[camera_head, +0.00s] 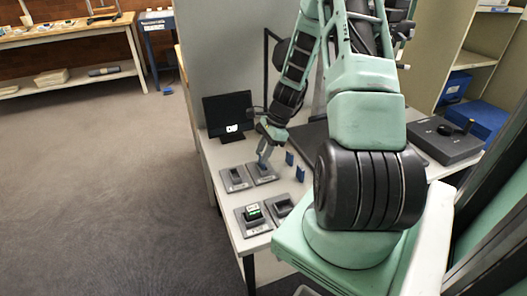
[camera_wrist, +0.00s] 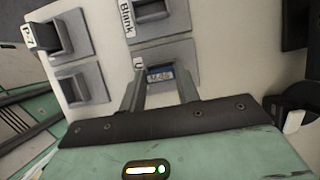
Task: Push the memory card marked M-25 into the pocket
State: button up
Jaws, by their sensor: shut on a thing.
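My gripper (camera_head: 263,165) is low over the back right grey holder (camera_head: 258,178) on the table. In the wrist view my gripper (camera_wrist: 160,82) has its two fingers around a blue card (camera_wrist: 160,73) and is shut on it. The card's label starts with "M-2"; the last character is too small to read surely. The card is at the dark pocket of the lower right holder (camera_wrist: 187,57), whose own label is mostly hidden. I cannot tell how deep the card sits.
Other grey holders stand close by, one marked "Blank" (camera_wrist: 165,22) and one at the upper left (camera_wrist: 73,52). A front holder bears a green-lit piece (camera_head: 253,212). Two small blue pieces (camera_head: 289,158) (camera_head: 300,173) stand to the right. A monitor (camera_head: 229,115) stands behind.

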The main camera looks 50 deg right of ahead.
jog(key=shift+f, duration=0.65)
dwell(0.4)
jog(key=o, duration=1)
jog(key=shift+o, duration=0.2)
jog(key=shift+r, duration=0.1)
jog(key=shift+r+p, duration=2.5)
jog(key=shift+r, duration=0.5)
